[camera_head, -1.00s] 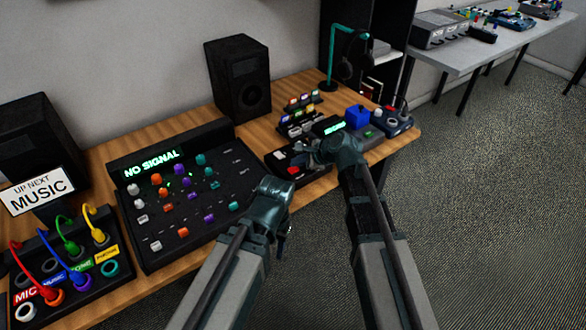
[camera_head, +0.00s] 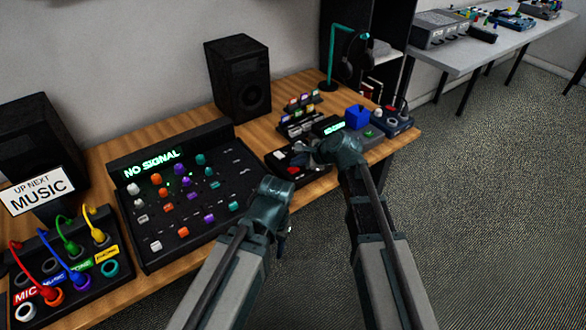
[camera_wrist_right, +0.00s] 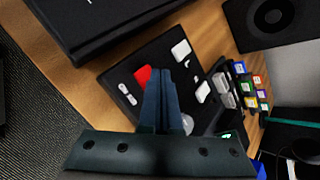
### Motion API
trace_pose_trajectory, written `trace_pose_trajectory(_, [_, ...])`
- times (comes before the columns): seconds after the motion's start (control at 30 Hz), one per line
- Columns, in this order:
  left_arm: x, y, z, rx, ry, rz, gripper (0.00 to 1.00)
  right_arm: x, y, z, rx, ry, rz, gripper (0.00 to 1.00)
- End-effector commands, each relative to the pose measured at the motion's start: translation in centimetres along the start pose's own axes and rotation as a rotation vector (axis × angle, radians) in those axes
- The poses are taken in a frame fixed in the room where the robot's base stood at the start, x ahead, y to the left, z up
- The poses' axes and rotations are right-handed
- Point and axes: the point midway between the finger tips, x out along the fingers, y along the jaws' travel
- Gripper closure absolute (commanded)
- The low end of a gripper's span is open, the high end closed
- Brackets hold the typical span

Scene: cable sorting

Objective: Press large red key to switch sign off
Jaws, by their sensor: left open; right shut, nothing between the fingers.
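The large red key (camera_wrist_right: 143,74) sits on a black key panel (camera_wrist_right: 122,71) among several white keys. It also shows in the head view (camera_head: 293,170), beside my right gripper (camera_head: 303,158). In the right wrist view my right gripper (camera_wrist_right: 165,72) is shut and empty, its fingertips over the panel right beside the red key and covering part of it. I cannot tell whether the fingers touch the key. My left gripper (camera_head: 285,228) hangs in front of the table edge, away from the panel; its fingers are mostly hidden. The sign showing "UP NEXT MUSIC" (camera_head: 40,190) stands at the left.
A mixer (camera_head: 190,250) with coloured knobs and a lit "NO SIGNAL" display lies left of the panel. A patch box with cables (camera_head: 95,291) is at the far left. A speaker (camera_head: 238,78), small coloured keys (camera_wrist_right: 265,92) and a blue block (camera_head: 358,117) stand behind and right.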

Motion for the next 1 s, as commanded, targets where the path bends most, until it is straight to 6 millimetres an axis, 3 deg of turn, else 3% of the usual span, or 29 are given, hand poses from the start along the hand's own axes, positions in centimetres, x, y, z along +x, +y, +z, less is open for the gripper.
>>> trace_pose_trajectory(0.27, [0.93,0.09,-0.05,0.000,0.000,0.000,0.50,0.65,0.48,-0.47,0.000,0.000,0.000,1.00])
trace_pose_trajectory(1.0, [0.54,0.05,-0.03,0.000,0.000,0.000,0.50,0.38,0.27,-0.28,0.000,0.000,0.000,1.00])
